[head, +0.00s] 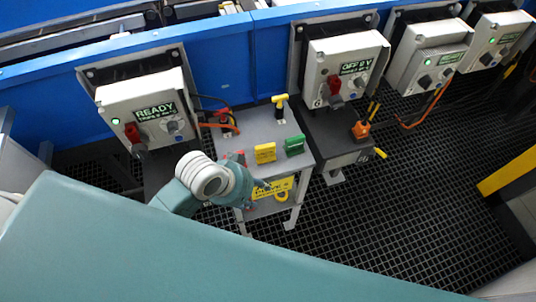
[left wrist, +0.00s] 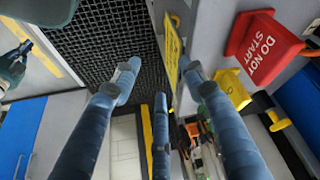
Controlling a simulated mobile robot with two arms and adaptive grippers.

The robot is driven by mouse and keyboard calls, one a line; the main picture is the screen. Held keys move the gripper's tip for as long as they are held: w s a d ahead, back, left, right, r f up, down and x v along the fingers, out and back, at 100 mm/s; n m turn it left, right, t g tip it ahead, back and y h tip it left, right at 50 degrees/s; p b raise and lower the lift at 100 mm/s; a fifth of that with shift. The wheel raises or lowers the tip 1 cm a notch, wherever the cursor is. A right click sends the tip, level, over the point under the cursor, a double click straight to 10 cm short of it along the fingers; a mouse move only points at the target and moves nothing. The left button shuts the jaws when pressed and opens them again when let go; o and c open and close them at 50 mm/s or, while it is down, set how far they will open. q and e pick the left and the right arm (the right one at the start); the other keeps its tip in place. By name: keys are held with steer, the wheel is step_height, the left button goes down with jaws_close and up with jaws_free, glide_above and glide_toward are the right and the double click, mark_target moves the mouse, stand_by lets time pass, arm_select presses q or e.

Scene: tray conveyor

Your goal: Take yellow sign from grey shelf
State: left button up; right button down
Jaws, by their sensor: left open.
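The yellow sign (head: 274,187) with dark lettering hangs at the front side of the grey shelf (head: 235,139), below its top. In the left wrist view the yellow sign (left wrist: 172,50) shows nearly edge-on, against the grey side of the shelf (left wrist: 205,25). My left gripper (head: 264,185) is at the sign and covers part of its left side. In the left wrist view its blue-grey fingers (left wrist: 160,77) are spread, with the sign's edge between them near the right finger. I cannot tell whether a finger touches it. My right gripper is not identifiable.
On the shelf top stand a yellow lockout block (head: 265,153), a green one (head: 295,146) and a red "DO NOT START" tag (left wrist: 262,48). Control boxes (head: 148,107) (head: 345,67) line the blue conveyor wall. Open black grating (head: 350,230) lies right of the shelf.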

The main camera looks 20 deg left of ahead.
mark_target(265, 147)
arm_select(q)
steer(key=w+a+r+m+g+h, duration=0.1)
steer(key=w+a+r+m, duration=0.15)
steer(key=w+r, duration=0.3)
steer(key=w+a+r+m+g, duration=0.1)
steer(key=w+a+r+m, duration=0.1)
steer(key=w+r+m, duration=0.3)
steer(key=shift+n, duration=0.75)
steer(key=x, duration=0.4)
steer(key=shift+w+d, duration=0.25)
steer(key=shift+w, duration=0.05)
steer(key=shift+w+p+x, duration=0.15)
steer(key=shift+p+x, duration=0.15)
steer(key=shift+x, duration=1.05)
steer(key=shift+w+p+x, duration=0.1)
steer(key=shift+p+x, duration=0.15)
steer(key=shift+x, duration=1.05)
steer(key=shift+d+r, duration=0.15)
jaws_close()
